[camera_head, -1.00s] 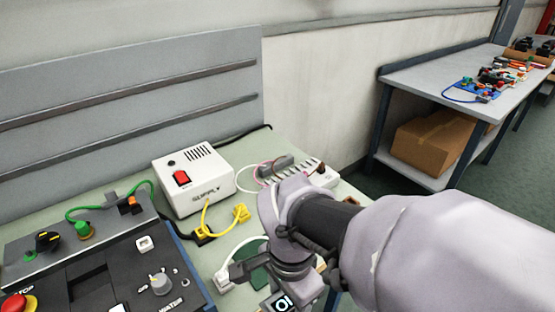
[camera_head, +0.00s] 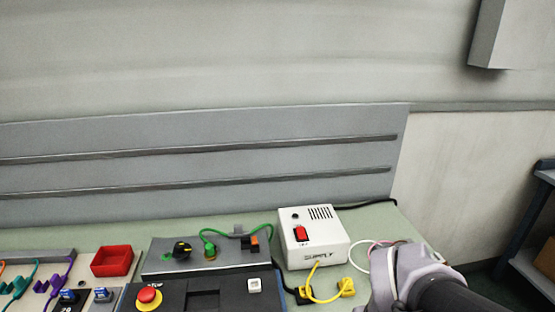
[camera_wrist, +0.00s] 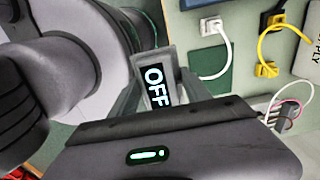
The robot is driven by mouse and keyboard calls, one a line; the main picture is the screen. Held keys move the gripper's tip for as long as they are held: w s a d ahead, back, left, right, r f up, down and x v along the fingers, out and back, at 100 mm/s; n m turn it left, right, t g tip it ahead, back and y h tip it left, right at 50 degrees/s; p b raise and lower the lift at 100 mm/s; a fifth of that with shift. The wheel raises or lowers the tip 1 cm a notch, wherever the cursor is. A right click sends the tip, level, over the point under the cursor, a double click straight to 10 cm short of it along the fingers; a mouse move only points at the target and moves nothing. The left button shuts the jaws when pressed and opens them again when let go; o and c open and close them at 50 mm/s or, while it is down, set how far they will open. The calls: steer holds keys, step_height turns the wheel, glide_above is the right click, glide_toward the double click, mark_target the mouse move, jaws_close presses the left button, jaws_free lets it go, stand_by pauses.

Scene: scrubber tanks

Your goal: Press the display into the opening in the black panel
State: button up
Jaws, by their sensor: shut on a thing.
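The display (camera_wrist: 154,88) is a small grey-framed block with a dark screen reading "OFF". It shows in the wrist view, held between the fingers of my gripper (camera_wrist: 160,78), which is shut on it. The gripper and display are outside the head view; only part of my arm shows at its lower right. The black panel (camera_head: 238,293) is at the bottom of the head view, cut off by the frame. Its dark rectangular opening (camera_head: 204,300) is partly visible, with a red button (camera_head: 149,297) to its left and a white switch (camera_head: 254,285) to its right.
A white supply box (camera_head: 312,240) with a red switch stands behind the panel to the right. A yellow cable (camera_head: 322,292) lies before it. A grey strip (camera_head: 215,258) with a knob and green cable lies behind the panel. A red tray (camera_head: 112,261) is at the left.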

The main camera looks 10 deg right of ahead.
steer(key=w+a, duration=0.3)
steer(key=a, duration=0.1)
steer(key=w+a+b, duration=0.1)
steer(key=w+a, duration=0.3)
steer(key=a, duration=0.1)
steer(key=w+a, duration=0.4)
steer(key=a, duration=0.1)
steer(key=shift+w+b, duration=0.25)
steer(key=shift+b, duration=0.05)
steer(key=w+a+p, duration=0.6)
steer(key=w+a, duration=0.5)
steer(key=a, duration=0.3)
steer(key=shift+w+a, duration=0.2)
steer(key=shift+w, duration=0.2)
stand_by(0.7)
